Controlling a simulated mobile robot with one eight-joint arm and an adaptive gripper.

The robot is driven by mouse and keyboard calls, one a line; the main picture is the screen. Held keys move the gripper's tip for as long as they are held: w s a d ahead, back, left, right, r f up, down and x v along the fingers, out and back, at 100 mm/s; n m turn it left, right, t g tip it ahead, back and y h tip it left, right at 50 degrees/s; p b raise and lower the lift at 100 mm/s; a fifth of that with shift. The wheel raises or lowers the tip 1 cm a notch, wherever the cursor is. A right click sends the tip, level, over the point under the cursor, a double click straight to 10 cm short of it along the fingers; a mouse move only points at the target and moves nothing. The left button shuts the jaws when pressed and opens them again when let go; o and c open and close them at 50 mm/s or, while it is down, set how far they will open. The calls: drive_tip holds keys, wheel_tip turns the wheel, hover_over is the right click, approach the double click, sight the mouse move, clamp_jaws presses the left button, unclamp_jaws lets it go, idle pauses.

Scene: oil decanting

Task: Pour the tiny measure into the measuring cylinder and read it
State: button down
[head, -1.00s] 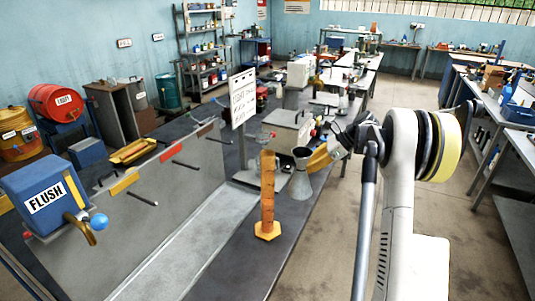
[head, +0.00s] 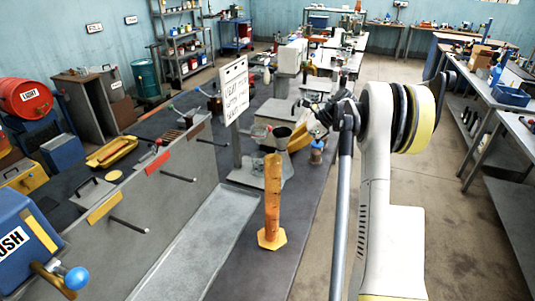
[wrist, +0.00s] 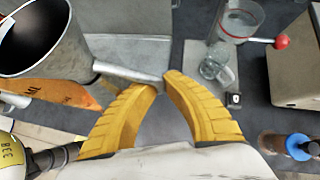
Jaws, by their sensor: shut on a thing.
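The orange measuring cylinder (head: 272,205) stands upright on its yellow hexagonal foot on the dark bench. In the wrist view its graduated side (wrist: 45,90) shows partly behind the measure. The grey metal measure (wrist: 75,52), with a dark open mouth, is at the upper left of the wrist view. My gripper (wrist: 164,82) has its yellow fingers shut on the measure's handle. In the head view the measure (head: 281,143) is off the bench, beyond the cylinder's top, and my gripper (head: 306,140) is on its right. I cannot see the measure's contents.
A white sign (head: 235,92) on a post stands left of the measure. A grey tray (head: 190,240) lies left of the cylinder. The blue FLUSH box (head: 20,240) is at lower left.

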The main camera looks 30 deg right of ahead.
sight(288, 133)
drive_tip(key=shift+s+r, duration=0.15)
drive_tip(key=shift+s, duration=0.05)
drive_tip(key=shift+r, duration=0.1)
drive_tip(key=shift+r+n+t+h+p, duration=0.5)
drive_tip(key=shift+r+t+h+p, duration=0.15)
drive_tip(key=shift+r+p, duration=0.6)
drive_tip(key=r, duration=0.1)
drive_tip(key=r+t+h+p, duration=0.1)
drive_tip(key=r+n, duration=0.1)
drive_tip(key=shift+s+a+r+p, duration=0.1)
drive_tip(key=shift+s+a+p, duration=0.25)
drive_tip(key=shift+p, duration=0.05)
drive_tip(key=r+t+h+p, duration=0.1)
drive_tip(key=r, duration=0.1)
drive_tip(key=s+a+r+n+t+h+p, duration=0.1)
drive_tip(key=r, duration=0.1)
drive_tip(key=r+n+t+h+p, duration=0.1)
drive_tip(key=r+p, duration=0.1)
drive_tip(key=shift+s+a+r, duration=0.25)
drive_tip(key=shift+a, duration=0.1)
drive_tip(key=shift+s+a+r+n+t+h+p, duration=0.15)
drive_tip(key=shift+r+n+t+h+p, duration=0.3)
drive_tip(key=shift+r, duration=0.4)
drive_tip(key=shift+s+a+r+n+t+h+p, duration=0.2)
drive_tip(key=shift+r+t, duration=0.3)
drive_tip(key=shift+r, duration=0.35)
